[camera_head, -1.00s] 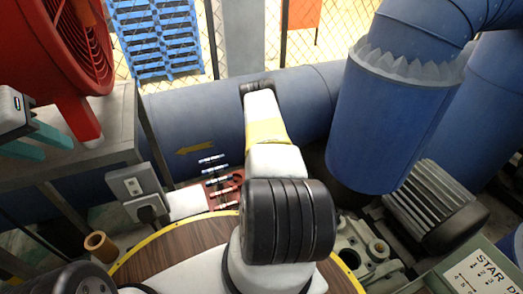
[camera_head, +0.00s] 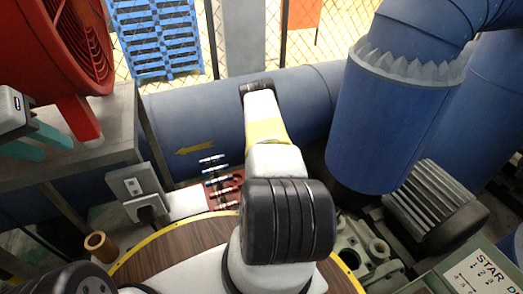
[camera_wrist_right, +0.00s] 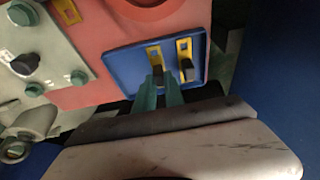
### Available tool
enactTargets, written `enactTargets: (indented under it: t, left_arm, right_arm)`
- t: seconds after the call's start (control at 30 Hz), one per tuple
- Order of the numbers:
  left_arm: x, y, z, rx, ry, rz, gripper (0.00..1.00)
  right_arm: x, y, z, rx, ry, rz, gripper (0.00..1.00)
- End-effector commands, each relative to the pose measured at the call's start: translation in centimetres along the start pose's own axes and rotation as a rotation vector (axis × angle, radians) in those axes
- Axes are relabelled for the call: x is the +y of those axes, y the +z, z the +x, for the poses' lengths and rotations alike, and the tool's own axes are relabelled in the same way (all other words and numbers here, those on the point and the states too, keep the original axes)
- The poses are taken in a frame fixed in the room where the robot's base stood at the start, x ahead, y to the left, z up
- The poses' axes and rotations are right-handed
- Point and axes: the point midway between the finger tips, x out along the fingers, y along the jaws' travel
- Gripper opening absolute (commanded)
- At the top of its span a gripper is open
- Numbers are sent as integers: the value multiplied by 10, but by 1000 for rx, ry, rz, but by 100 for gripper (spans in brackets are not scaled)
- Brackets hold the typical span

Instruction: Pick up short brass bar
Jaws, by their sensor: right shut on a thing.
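In the right wrist view, my right gripper's teal fingers (camera_wrist_right: 161,93) are closed around a dark end at the left yellow piece (camera_wrist_right: 154,52) on a blue panel (camera_wrist_right: 135,68). I take this piece for the short brass bar; the fingers hide part of it. A similar yellow piece (camera_wrist_right: 184,47) with a dark end (camera_wrist_right: 187,69) is just right of it, clear of the fingers. In the head view, my left gripper (camera_head: 36,142) is at the left edge, with its teal fingers apart and nothing seen between them. My right gripper is hidden in the head view.
The wrist view shows a red surface (camera_wrist_right: 105,45) behind the blue panel and a grey-green panel with knobs (camera_wrist_right: 45,65) at left. In the head view, a red fan (camera_head: 70,50) stands on a grey bench (camera_head: 120,130) at left, and a large blue pipe (camera_head: 385,120) is at right.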

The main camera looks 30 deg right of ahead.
Motion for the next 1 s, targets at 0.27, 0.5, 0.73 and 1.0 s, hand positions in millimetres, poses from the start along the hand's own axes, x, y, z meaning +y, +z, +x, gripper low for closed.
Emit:
enactTargets:
  t: [0.27, 0.5, 0.73, 1.0]
  left_arm:
    - [0, 0, 0, 0, 0, 0, 36]
    - [0, 0, 0, 0, 0, 0, 36]
    - [0, 0, 0, 0, 0, 0, 36]
    - [0, 0, 0, 0, 0, 0, 36]
  right_arm:
    - [0, 0, 0, 0, 0, 0, 0]
    - [-1, -1, -3, 1, -1, 0, 0]
    - [-2, -8, -28, 1, -2, 0, 0]
    - [36, 15, -46, 0, 3, -4, 0]
